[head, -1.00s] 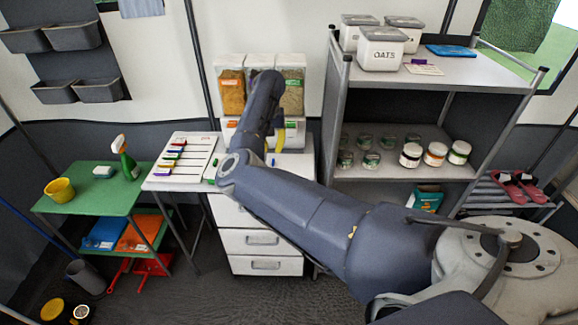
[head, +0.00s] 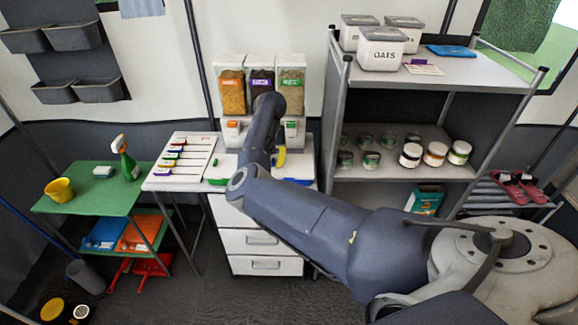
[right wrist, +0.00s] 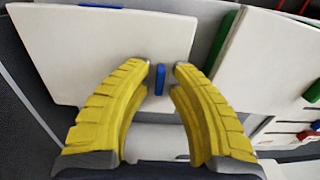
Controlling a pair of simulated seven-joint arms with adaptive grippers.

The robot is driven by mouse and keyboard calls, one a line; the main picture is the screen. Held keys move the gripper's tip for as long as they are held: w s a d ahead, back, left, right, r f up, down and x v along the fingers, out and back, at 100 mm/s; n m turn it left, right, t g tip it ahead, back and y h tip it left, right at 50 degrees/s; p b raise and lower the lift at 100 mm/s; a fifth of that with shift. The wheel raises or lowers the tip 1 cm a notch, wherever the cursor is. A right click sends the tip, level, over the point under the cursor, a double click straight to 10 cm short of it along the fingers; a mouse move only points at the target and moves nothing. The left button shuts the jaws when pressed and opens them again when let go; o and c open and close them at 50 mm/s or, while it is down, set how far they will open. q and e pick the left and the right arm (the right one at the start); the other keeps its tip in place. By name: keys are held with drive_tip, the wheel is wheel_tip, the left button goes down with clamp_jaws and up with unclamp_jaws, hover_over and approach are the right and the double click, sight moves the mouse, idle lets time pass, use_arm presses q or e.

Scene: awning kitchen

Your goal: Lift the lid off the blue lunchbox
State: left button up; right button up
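In the right wrist view a flat white panel, seemingly the lid (right wrist: 100,50), carries a small upright blue handle (right wrist: 160,78). A thin blue strip, perhaps the lunchbox (right wrist: 100,5), shows past the panel's far edge. My right gripper (right wrist: 160,64) is open, its yellow fingers on either side of the blue handle with a visible gap to each. In the head view my right arm hides most of this spot; a yellow finger of the right gripper (head: 280,157) and a blue edge of the lunchbox (head: 302,182) show on the drawer unit. My left gripper is out of view.
Beside it lies another white panel with a green handle (right wrist: 313,92) and green edge. Food dispensers (head: 262,85) stand behind my arm. A white board with coloured markers (head: 180,158) is to the left. A metal shelf (head: 400,172) with jars is to the right.

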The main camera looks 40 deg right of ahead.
drive_tip(key=shift+c, duration=0.2)
clamp_jaws()
drive_tip(key=shift+r, duration=0.2)
